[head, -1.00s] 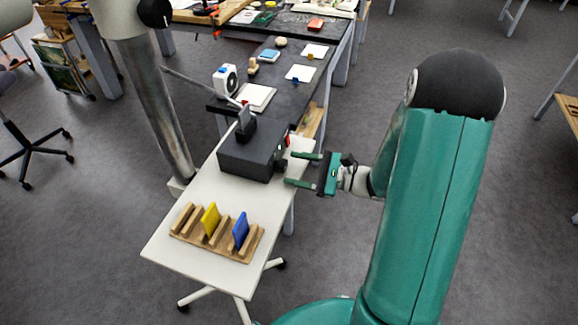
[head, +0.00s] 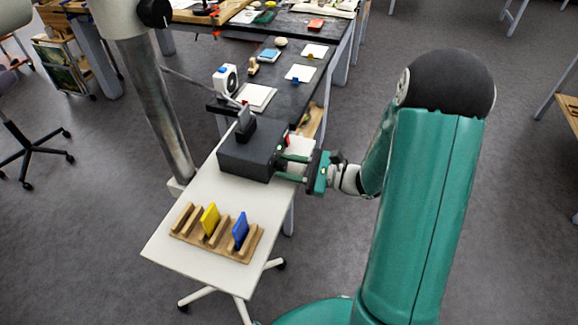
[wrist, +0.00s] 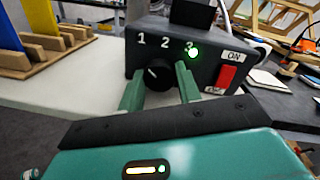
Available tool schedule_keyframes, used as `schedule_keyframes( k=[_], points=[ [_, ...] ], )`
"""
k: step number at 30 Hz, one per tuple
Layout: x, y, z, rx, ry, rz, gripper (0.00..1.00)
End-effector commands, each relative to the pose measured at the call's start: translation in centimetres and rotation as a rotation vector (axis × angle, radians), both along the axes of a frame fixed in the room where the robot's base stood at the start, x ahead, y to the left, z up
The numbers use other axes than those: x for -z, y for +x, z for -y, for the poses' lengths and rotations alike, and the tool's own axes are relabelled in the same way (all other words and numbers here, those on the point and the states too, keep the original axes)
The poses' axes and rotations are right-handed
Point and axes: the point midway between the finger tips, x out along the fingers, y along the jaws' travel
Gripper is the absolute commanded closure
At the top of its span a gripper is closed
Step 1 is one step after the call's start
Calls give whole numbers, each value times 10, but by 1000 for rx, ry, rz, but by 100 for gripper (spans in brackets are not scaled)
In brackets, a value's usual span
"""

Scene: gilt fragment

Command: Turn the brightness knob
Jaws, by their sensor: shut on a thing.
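A black box (head: 247,155) stands on a small white table (head: 172,250); it is also close in the wrist view (wrist: 140,60). Its front carries a round black knob (wrist: 158,75) below the labels 1, 2 and 3. The knob's white mark points up and left, towards the 1. A green light (wrist: 193,52) glows at the 3. My gripper (head: 281,164) reaches the box from the right. In the wrist view its green fingers (wrist: 158,84) are on both sides of the knob, shut on it.
A red switch (wrist: 226,76) labelled ON sits right of the knob. A wooden rack (head: 188,237) with a yellow plate (head: 210,219) and a blue plate (head: 240,231) lies on the table's near part. A grey post (head: 160,120) stands left of the box.

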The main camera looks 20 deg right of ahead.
Motion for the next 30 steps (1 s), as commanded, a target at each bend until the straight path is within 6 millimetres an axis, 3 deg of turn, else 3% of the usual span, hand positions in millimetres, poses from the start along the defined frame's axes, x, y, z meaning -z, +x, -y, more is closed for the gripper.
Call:
schedule_keyframes(
  k=[11, 30],
  points=[
    [1, 0, 1, 2, 105, -145, 89],
    [2, 0, 1, 2, 418, -575, 89]
  ],
)
